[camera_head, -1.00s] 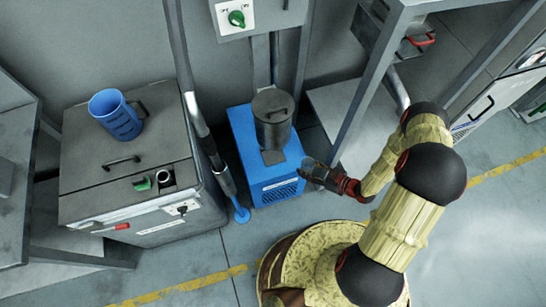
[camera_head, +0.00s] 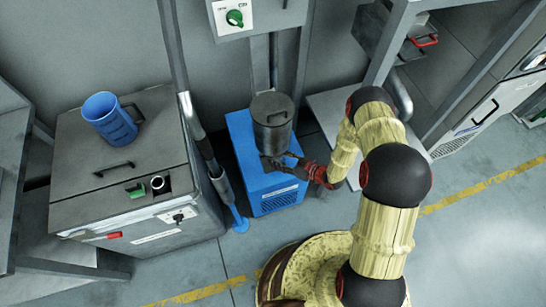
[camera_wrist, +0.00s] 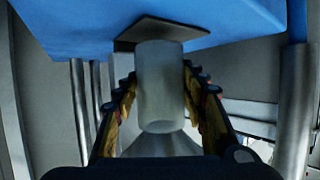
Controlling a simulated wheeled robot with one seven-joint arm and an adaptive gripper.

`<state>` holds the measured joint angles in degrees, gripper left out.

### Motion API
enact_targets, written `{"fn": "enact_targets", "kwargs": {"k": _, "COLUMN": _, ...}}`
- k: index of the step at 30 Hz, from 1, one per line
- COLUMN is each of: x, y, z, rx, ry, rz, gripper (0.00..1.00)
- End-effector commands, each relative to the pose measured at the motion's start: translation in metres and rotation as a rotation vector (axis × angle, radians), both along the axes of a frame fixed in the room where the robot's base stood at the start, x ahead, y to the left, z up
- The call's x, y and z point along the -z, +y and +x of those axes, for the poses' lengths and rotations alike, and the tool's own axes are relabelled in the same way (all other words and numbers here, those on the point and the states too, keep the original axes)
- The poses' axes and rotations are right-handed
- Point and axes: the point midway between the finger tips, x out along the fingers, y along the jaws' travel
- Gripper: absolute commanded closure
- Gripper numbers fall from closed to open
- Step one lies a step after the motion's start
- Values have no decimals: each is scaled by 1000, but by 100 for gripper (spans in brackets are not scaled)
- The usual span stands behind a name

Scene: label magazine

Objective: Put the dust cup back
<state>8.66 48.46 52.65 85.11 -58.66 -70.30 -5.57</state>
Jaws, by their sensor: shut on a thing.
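The dust cup (camera_wrist: 160,90), a pale, cloudy cylinder, is between the fingers of my gripper (camera_wrist: 159,78) in the wrist view. My gripper is shut on it. A grey cone (camera_wrist: 160,145) shows at the cup's lower end in that view, and a dark plate (camera_wrist: 128,40) on the blue unit at its upper end. Whether the cup touches either cannot be told. In the head view, my gripper (camera_head: 274,165) is at the foot of the dark grey lidded canister (camera_head: 271,125) over the blue unit (camera_head: 250,178). The cup is not clearly visible there.
A grey cabinet (camera_head: 80,180) at the left carries a blue mug (camera_head: 110,118). Metal frame posts (camera_head: 388,45) rise at the right behind my arm. The floor (camera_head: 480,230) at right is clear.

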Motion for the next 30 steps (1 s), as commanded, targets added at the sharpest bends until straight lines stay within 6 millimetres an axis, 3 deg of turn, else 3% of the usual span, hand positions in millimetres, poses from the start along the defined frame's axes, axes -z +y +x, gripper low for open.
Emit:
{"fn": "enact_targets", "kwargs": {"k": 7, "x": 1, "y": 27, "z": 20, "rx": -6, "ry": -3, "rz": -1, "gripper": 85}}
{"fn": "enact_targets", "kwargs": {"k": 10, "x": 16, "y": 26, "z": 19, "rx": -1, "ry": 2, "rz": 0, "gripper": 84}}
{"fn": "enact_targets", "kwargs": {"k": 11, "x": 17, "y": 26, "z": 19, "rx": 0, "ry": 1, "rz": 0, "gripper": 89}}
{"fn": "enact_targets", "kwargs": {"k": 22, "x": 19, "y": 26, "z": 19, "rx": -1, "ry": 0, "rz": 0, "gripper": 89}}
{"fn": "enact_targets", "kwargs": {"k": 23, "x": 19, "y": 26, "z": 19, "rx": -1, "ry": 0, "rz": 0, "gripper": 58}}
{"fn": "enact_targets", "kwargs": {"k": 30, "x": 18, "y": 25, "z": 19, "rx": -1, "ry": 0, "rz": 0, "gripper": 44}}
